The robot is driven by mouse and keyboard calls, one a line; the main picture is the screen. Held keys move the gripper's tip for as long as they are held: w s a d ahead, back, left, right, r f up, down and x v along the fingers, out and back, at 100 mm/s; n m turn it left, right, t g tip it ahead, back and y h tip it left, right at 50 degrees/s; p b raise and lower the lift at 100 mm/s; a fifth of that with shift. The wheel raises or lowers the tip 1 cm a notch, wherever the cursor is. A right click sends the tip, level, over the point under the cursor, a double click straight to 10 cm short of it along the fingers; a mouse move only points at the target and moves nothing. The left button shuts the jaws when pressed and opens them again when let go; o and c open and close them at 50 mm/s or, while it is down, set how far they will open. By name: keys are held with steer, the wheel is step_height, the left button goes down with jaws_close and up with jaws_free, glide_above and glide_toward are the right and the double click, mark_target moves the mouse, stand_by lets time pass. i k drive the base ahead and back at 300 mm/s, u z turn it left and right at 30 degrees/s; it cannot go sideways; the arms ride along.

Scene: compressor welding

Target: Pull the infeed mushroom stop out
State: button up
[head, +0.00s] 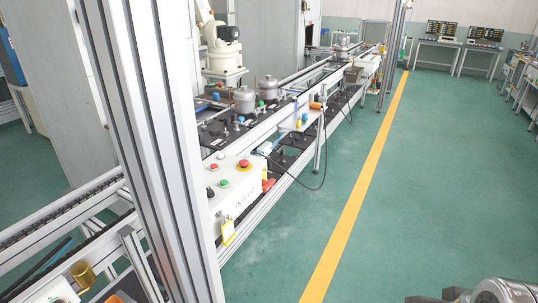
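A red mushroom stop button (244,164) sits on the sloped top of a white control box (237,196) on the conveyor's aisle side. I cannot tell whether it is pressed in or out. Near it on the same box are a red button, a green button (224,183) and a black knob (210,192). The lettering on the box front is too small to read surely. A metal part of my arm shows at the bottom right corner, well apart from the box. My gripper's fingers are not visible.
A thick aluminium post (150,150) stands just left of the box. A yellow tag (229,232) hangs at its front, and a red-orange object (268,184) sits at its right side. A cable loops beyond it. The green aisle floor (430,190) is clear, with a yellow line (362,180).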

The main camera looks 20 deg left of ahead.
mark_target(244, 163)
steer(key=z, duration=0.3)
steer(key=i, duration=2.9)
steer(key=u, duration=1.35)
